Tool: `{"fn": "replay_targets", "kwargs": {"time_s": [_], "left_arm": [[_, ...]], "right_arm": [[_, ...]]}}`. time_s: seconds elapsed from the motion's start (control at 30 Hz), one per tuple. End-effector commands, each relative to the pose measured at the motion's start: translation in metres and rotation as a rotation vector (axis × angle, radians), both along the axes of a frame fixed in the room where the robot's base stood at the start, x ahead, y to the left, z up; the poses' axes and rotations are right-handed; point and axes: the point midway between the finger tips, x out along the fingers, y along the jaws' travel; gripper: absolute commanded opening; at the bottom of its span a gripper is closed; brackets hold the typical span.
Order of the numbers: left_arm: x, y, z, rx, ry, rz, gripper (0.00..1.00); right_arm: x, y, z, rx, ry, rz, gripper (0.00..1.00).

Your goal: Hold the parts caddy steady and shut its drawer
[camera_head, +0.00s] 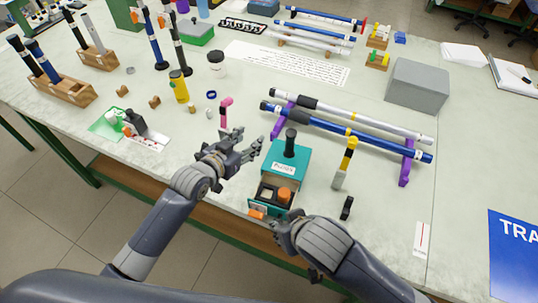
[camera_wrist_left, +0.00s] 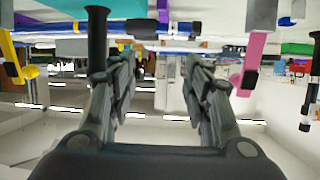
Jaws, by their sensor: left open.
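The teal parts caddy (camera_head: 297,160) stands near the table's front edge, with a black upright handle (camera_head: 291,142) on top. Its drawer (camera_head: 284,208) is pulled out toward me and holds an orange round part (camera_head: 284,195); an orange piece (camera_head: 257,214) shows at its front. My left gripper (camera_head: 255,145) is open and empty, just left of the caddy handle. The left wrist view, which looks upside down, shows its spread fingers (camera_wrist_left: 158,75) and the black handle (camera_wrist_left: 97,45) beside them. My right gripper (camera_head: 276,222) is close to the drawer's front; its fingers are partly hidden.
Blue and white rods (camera_head: 350,134) rest on purple stands (camera_head: 406,165) behind. A grey box (camera_head: 417,84) is farther back.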

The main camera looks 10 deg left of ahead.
Motion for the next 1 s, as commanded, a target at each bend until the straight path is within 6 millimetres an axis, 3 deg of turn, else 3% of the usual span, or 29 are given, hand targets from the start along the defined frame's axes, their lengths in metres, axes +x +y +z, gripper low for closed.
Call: {"fn": "replay_targets", "kwargs": {"time_s": [0.03, 0.13, 0.37, 1.0], "left_arm": [[-0.011, -0.019, 0.000, -0.002, 0.005, -0.038, 0.46], [-0.029, -0.045, 0.000, -0.004, 0.015, -0.093, 0.46], [-0.042, -0.070, 0.000, -0.010, 0.023, -0.140, 0.46], [0.026, -0.111, -0.033, -0.011, 0.023, -0.140, 0.46]], "right_arm": [[0.000, 0.000, 0.000, 0.000, 0.000, 0.000, 0.33], [0.000, 0.000, 0.000, 0.000, 0.000, 0.000, 0.33], [0.000, 0.000, 0.000, 0.000, 0.000, 0.000, 0.33], [0.000, 0.000, 0.000, 0.000, 0.000, 0.000, 0.33]]}}
